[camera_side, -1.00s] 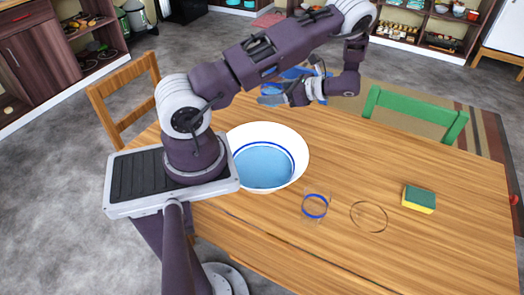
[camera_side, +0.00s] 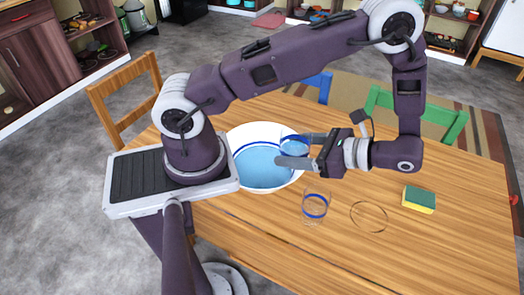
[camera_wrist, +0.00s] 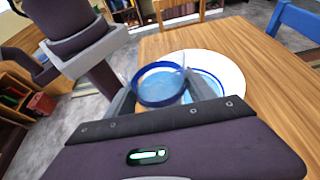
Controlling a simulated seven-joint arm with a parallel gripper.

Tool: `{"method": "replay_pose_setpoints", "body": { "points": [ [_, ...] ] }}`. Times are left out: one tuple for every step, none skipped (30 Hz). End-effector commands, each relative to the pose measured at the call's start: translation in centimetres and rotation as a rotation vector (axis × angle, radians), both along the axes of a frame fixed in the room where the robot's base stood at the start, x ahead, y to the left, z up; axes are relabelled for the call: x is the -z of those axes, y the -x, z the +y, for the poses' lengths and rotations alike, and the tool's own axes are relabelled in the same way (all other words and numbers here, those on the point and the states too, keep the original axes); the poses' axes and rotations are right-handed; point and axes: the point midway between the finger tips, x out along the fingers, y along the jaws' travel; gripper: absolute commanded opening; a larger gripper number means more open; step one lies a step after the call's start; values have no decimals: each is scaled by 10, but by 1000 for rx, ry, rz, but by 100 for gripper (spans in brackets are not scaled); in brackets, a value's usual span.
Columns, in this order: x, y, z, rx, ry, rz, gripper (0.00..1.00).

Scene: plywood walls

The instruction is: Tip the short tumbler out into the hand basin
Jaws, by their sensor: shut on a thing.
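A short clear tumbler (camera_side: 294,147) with a blue band is held in my gripper (camera_side: 292,151); bluish contents seem to show inside. It looks roughly upright, over the right side of the hand basin. In the wrist view the tumbler (camera_wrist: 160,88) sits between my two fingers (camera_wrist: 165,97), its blue rim facing the camera. The hand basin (camera_side: 238,136) is a round white bowl with a blue line and blue water, on the table to the left of my gripper. In the wrist view the basin (camera_wrist: 232,68) lies just behind the tumbler.
A second clear glass with a blue band (camera_side: 315,206) stands in front of the basin. A thin dark ring (camera_side: 369,217) lies to its right. A green and yellow sponge (camera_side: 419,199) is farther right. The wooden table (camera_side: 460,235) is bare around these. Chairs stand around it.

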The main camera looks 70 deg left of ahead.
Motion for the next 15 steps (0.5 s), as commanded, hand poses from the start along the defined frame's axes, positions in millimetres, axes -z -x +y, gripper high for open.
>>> {"method": "replay_pose_setpoints", "body": {
  "points": [
    [-2, 2, -4, 4, 0, 0, 14],
    [-3, 3, -6, 6, -1, 0, 14],
    [3, 3, -5, 4, -1, 2, 14],
    [7, 3, -5, 4, -2, 2, 14],
    [10, 3, -5, 4, -1, 2, 14],
    [14, 3, -5, 4, -1, 2, 14],
    [17, 3, -5, 4, -2, 2, 14],
    [20, 3, -5, 4, -2, 2, 14],
    [23, 3, -5, 4, 0, 1, 14],
    [27, 3, -5, 4, -1, 2, 14],
    [32, 3, -5, 4, 0, 3, 14],
    [37, 3, -5, 4, -1, 2, 14],
    [40, 3, -5, 4, -2, 3, 14],
    [43, 3, -5, 3, -2, 1, 14],
    [45, 2, -5, 3, -1, 1, 14]
  ]
}}
